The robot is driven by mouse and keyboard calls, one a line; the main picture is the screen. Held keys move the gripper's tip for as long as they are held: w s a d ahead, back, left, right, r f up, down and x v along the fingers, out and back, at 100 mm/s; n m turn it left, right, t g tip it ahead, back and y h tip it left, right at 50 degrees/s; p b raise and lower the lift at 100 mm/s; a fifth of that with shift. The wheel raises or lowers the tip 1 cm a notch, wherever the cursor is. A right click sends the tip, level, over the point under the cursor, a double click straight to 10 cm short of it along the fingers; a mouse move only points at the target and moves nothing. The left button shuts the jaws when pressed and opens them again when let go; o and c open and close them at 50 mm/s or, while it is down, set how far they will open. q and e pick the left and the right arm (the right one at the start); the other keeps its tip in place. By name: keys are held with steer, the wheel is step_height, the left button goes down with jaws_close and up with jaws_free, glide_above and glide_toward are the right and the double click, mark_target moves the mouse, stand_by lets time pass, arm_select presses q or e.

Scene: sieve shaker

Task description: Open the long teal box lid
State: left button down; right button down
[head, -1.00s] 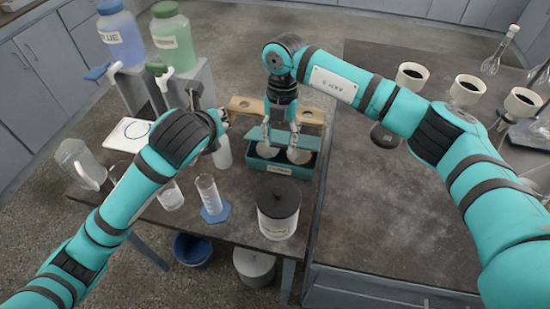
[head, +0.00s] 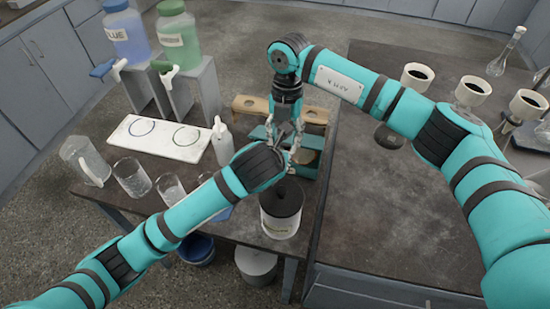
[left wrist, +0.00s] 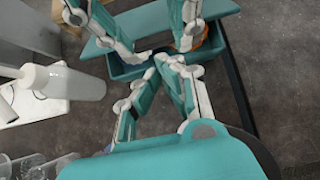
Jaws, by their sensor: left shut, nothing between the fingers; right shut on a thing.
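The long teal box (head: 307,171) stands on the left table, largely hidden by my arms in the head view. Its teal lid (left wrist: 222,12) is raised at the back in the left wrist view, where the box front (left wrist: 125,70) shows below it. My right gripper (head: 283,131) comes down from behind, its fingers spread along the lid and shut on it. My left gripper (left wrist: 168,60) is shut and empty, fingertips together at the front of the box.
A white squeeze bottle (head: 221,142) and glassware (head: 131,178) stand to the left. The dark right table (head: 390,220) is mostly clear in front.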

arm_select(q)
steer(key=shift+w+d+f, duration=0.15)
steer(key=shift+w+f, duration=0.2)
steer(key=shift+f, duration=0.05)
steer(key=shift+w+d+r, duration=0.1)
steer(key=shift+w+r, duration=0.15)
steer(key=shift+r, duration=0.25)
steer(key=shift+w+r, duration=0.2)
steer(key=shift+r, duration=0.3)
arm_select(e)
steer(key=shift+a, duration=0.1)
steer(key=shift+s+f, duration=0.1)
steer(key=c, duration=0.7)
jaws_free()
